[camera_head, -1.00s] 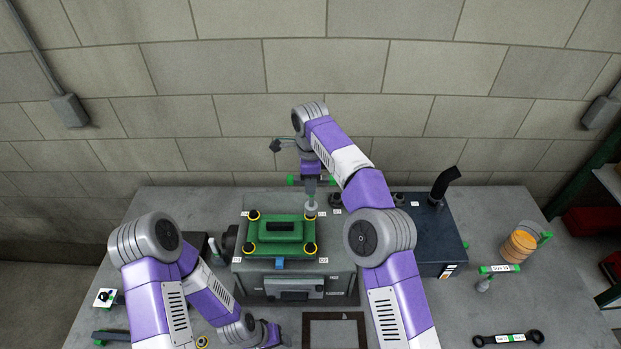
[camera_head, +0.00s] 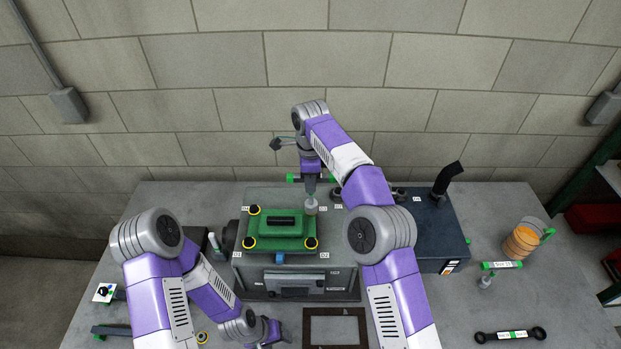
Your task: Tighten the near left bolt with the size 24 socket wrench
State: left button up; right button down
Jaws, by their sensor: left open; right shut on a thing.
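A green cover (camera_head: 281,232) sits on the grey engine block (camera_head: 340,262), with yellow-ringed bolts at its corners. The near left bolt (camera_head: 249,243) is uncovered, as are the far left bolt (camera_head: 253,210) and near right bolt (camera_head: 311,243). My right gripper (camera_head: 311,171) is shut on a socket wrench with a green-ended handle (camera_head: 293,178). The wrench's pale socket (camera_head: 311,206) points down at the far right corner and hides the bolt there; contact cannot be told. Its size mark is not readable. My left gripper (camera_head: 276,335) is open and empty, low in front of the block.
A dark box with a black pipe (camera_head: 447,180) stands right of the block. An orange-filled jug (camera_head: 521,242), another green-handled tool (camera_head: 502,265) and a dark double-ended wrench (camera_head: 510,335) lie farther right. A brown frame (camera_head: 335,313) lies in front. Small tools are at left.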

pick_arm(q)
jog(key=shift+r+p, duration=0.7)
jog(key=shift+p, duration=0.1)
pick_arm(e)
jog(key=shift+r, duration=0.8)
pick_arm(q)
jog(key=shift+f, duration=0.1)
pick_arm(e)
jog(key=n, duration=0.2)
jog(key=shift+f+n, duration=0.1)
jog(key=shift+n, duration=0.3)
jog(key=n, duration=0.9)
jog(key=shift+s, duration=0.1)
jog(key=n, duration=0.4)
pick_arm(q)
jog(key=shift+f, duration=0.1)
pick_arm(e)
jog(key=shift+f, duration=0.1)
